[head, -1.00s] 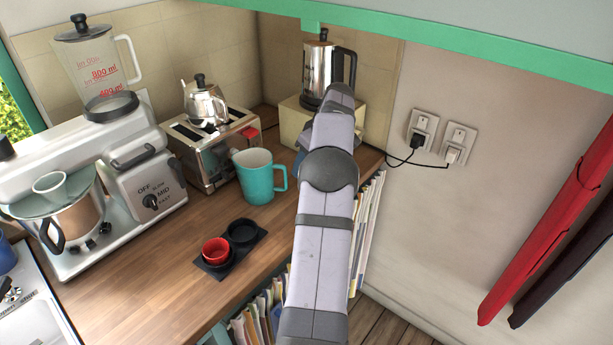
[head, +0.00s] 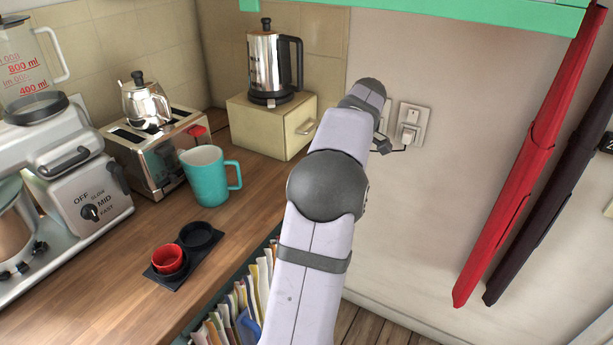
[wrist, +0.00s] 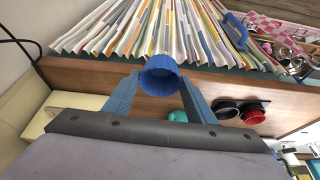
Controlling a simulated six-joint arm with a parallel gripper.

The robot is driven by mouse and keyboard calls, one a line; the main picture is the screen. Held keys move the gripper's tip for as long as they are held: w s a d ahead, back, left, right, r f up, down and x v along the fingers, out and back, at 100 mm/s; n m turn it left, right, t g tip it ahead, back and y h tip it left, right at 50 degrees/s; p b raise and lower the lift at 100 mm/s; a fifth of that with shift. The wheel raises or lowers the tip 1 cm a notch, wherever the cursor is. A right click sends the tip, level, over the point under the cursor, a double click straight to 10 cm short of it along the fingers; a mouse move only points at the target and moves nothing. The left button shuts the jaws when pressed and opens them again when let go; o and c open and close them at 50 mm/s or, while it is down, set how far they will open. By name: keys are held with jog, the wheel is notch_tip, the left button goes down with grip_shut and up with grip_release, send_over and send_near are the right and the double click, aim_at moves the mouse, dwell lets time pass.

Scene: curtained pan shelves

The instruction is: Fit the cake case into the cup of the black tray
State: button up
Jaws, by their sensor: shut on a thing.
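In the wrist view my gripper (wrist: 161,82) has two blue fingers shut on a blue fluted cake case (wrist: 160,76), which they hold from both sides. The case's round opening faces the camera. The black tray (head: 178,279) lies on the counter in the head view, left of my arm, with two round cups side by side. One cup holds a red case (head: 167,258); the other black cup (head: 195,235) looks empty. The tray also shows at the right of the wrist view (wrist: 265,103), apart from the held case. My gripper is hidden behind my arm in the head view.
A teal mug (head: 207,177) stands behind the tray. A toaster (head: 157,150) and a cream box (head: 270,130) with a kettle are farther back. A plugged-in socket (head: 411,125) is on the wall near my arm.

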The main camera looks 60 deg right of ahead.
jog(key=shift+s, duration=0.4)
